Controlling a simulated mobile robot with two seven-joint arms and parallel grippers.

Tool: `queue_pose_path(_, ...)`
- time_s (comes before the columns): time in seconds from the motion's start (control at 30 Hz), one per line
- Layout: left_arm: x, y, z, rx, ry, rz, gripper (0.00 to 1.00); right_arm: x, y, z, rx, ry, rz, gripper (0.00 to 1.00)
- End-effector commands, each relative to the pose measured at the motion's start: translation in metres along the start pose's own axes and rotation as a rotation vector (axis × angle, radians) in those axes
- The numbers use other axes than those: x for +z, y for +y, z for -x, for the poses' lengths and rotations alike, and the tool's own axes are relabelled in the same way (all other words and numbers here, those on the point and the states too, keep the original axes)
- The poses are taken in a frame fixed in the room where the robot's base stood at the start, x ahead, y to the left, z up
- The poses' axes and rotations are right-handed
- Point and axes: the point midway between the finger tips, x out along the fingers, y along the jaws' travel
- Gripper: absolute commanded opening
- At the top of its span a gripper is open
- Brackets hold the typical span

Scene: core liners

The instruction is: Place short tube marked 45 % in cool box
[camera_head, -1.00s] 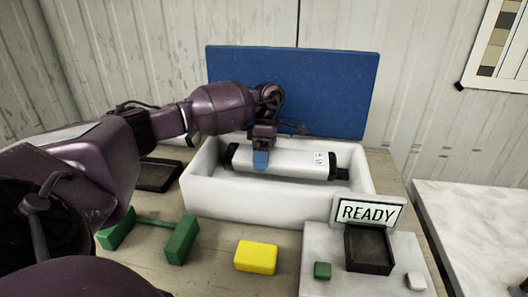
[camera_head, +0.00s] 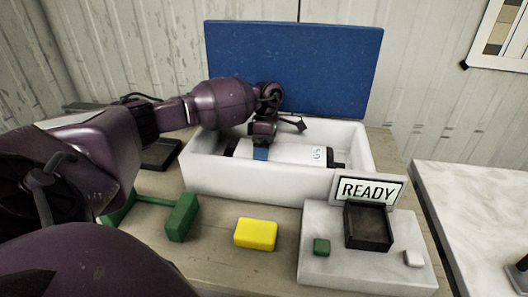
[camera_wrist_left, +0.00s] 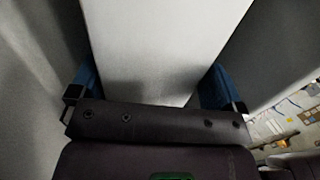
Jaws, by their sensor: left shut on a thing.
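The short tube (camera_head: 297,153) is white with dark end caps and a small printed label near its right end; the label is too small to read surely. It lies lengthwise inside the white cool box (camera_head: 255,186), its lower part hidden by the front wall. The blue lid (camera_head: 295,75) of the box stands open behind. My left gripper (camera_head: 261,153) is shut on the tube near its left end, down in the box. In the left wrist view the white tube (camera_wrist_left: 165,45) fills the space between the blue fingertips (camera_wrist_left: 155,90). My right gripper is not in view.
A yellow block (camera_head: 256,234) and a green stand (camera_head: 181,218) are on the table in front of the box. A white unit with a READY sign (camera_head: 369,191) and a dark tray (camera_head: 368,226) stands front right. Another dark tray (camera_head: 160,154) lies left of the box.

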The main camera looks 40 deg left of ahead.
Motion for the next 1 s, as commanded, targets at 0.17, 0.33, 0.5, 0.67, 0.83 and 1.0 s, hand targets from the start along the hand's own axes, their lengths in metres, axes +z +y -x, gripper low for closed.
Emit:
queue_pose_path(0.17, 0.0, 0.001, -0.004, -0.002, 0.001, 0.001, 1.0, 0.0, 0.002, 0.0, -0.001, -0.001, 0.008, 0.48)
queue_pose_path(0.33, 0.0, 0.001, -0.006, -0.003, 0.002, 0.001, 1.0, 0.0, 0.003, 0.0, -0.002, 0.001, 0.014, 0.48)
queue_pose_path(0.5, 0.0, -0.001, -0.002, -0.004, 0.002, 0.0, 1.0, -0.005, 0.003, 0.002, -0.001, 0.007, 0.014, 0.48)
queue_pose_path(0.67, 0.0, 0.0, 0.017, -0.001, 0.001, 0.002, 1.0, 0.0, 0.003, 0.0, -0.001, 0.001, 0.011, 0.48)
queue_pose_path(0.83, 0.0, 0.0, 0.045, -0.001, 0.001, 0.001, 1.0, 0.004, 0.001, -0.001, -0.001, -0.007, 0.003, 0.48)
queue_pose_path(1.0, 0.0, 0.0, 0.067, -0.001, 0.002, 0.002, 1.0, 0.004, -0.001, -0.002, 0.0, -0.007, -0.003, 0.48)
